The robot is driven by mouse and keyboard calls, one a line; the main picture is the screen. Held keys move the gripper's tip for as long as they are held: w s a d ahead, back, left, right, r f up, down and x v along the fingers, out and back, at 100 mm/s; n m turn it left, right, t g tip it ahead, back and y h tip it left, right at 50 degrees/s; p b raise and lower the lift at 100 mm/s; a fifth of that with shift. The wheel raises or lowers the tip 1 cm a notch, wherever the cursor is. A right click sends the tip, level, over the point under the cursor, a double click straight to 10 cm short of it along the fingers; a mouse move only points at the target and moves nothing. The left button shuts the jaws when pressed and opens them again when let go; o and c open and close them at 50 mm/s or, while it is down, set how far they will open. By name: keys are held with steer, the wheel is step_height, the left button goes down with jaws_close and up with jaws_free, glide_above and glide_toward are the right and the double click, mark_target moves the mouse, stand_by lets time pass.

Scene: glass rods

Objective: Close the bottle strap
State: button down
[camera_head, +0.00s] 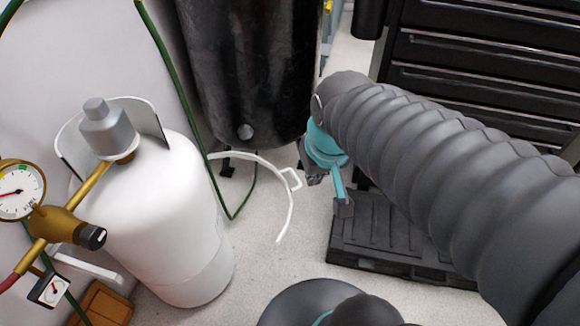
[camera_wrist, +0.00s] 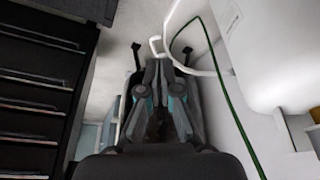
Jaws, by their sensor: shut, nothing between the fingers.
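The white gas bottle (camera_head: 165,220) stands upright at the left of the head view and at the upper right of the wrist view (camera_wrist: 275,55). Its white strap (camera_head: 292,205) is open: it curves out from the bottle's right side into free space, with a small loop handle partway along. The strap also shows in the wrist view (camera_wrist: 172,28), its loop just beyond my fingertips. My gripper (camera_wrist: 158,62) is shut and empty, pointing toward the strap; I cannot tell whether it touches. In the head view my gripper (camera_head: 342,195) is mostly hidden by my arm, right of the strap.
A tall black cylinder (camera_head: 250,70) stands behind the strap. A black drawer cabinet (camera_head: 485,55) is at the back right, and a low dark case (camera_head: 380,245) lies on the floor. A brass regulator with gauges (camera_head: 22,190) and a green hose (camera_head: 172,65) are at left.

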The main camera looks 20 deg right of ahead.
steer(key=w+d+f+g+b, duration=0.1)
steer(key=w+f+g+b, duration=0.1)
steer(key=w+f, duration=0.5)
steer(key=w+d+f+m+g+b, duration=0.1)
steer(key=w+f+b, duration=0.1)
steer(key=w, duration=0.9)
steer(key=w+d+f+g+b, duration=0.1)
steer(key=w+f+g+b, duration=0.1)
steer(key=w+f, duration=0.5)
steer(key=w+r, duration=0.5)
steer(key=r, duration=0.1)
steer(key=s+f+b, duration=0.2)
steer(key=s+f, duration=0.3)
steer(key=f, duration=0.6)
steer(key=shift+s+a+f+m+g, duration=0.15)
steer(key=shift+s+f+m+g, duration=0.1)
steer(key=shift+s+m+g, duration=0.05)
steer(key=shift+s, duration=0.15)
